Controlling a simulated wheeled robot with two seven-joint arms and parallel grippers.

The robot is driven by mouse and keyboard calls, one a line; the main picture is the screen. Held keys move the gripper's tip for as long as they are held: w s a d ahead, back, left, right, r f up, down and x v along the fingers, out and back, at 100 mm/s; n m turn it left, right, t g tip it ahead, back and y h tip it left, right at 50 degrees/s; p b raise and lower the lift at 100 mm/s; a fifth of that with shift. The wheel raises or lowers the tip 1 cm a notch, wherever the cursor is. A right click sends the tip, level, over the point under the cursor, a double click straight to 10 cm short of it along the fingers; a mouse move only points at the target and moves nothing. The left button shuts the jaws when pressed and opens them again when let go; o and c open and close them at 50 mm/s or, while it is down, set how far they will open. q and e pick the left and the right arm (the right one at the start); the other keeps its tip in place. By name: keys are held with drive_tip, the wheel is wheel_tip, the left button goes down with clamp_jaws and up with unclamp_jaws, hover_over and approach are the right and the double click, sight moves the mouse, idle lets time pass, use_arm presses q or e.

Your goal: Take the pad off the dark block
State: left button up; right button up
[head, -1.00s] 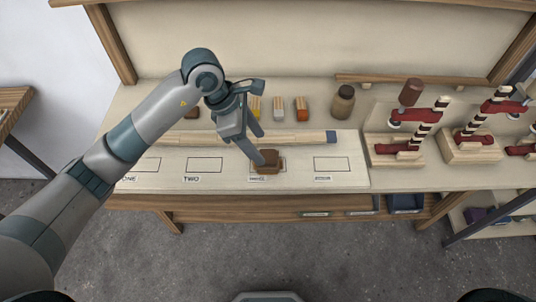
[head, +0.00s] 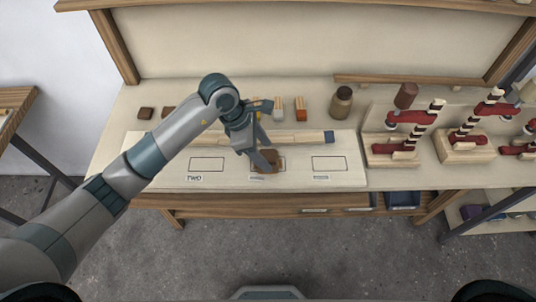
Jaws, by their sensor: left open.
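I cannot make out clearly where a pad ends and a block begins there. My right gripper is not in view.
The pale board (head: 345,180) has empty rectangles on both sides of the block. A wooden strip with a blue end (head: 329,137) lies behind it. An orange-and-wood block (head: 300,109), a brown jar (head: 341,103) and red clamps on wooden stands (head: 412,118) stand further back or right.

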sight(267, 156)
use_arm(q)
drive_tip(key=c, duration=1.1)
drive_tip(key=shift+r, duration=0.15)
drive_tip(key=shift+r+b, duration=0.5)
drive_tip(key=r+b, duration=0.2)
drive_tip(key=r, duration=0.1)
drive_tip(key=shift+s+d, duration=0.15)
drive_tip(key=shift+d, duration=0.25)
drive_tip(key=shift+s+d+r+b, duration=0.75)
drive_tip(key=shift+d+r, duration=0.4)
drive_tip(key=shift+d, duration=0.5)
drive_tip(key=shift+s+d+r+b, duration=0.75)
drive_tip(key=shift+d+r, duration=0.35)
drive_tip(key=shift+d, duration=0.5)
drive_tip(key=shift+s+d+r+b, duration=0.75)
drive_tip(key=shift+d+r, duration=0.4)
drive_tip(key=shift+d, duration=0.5)
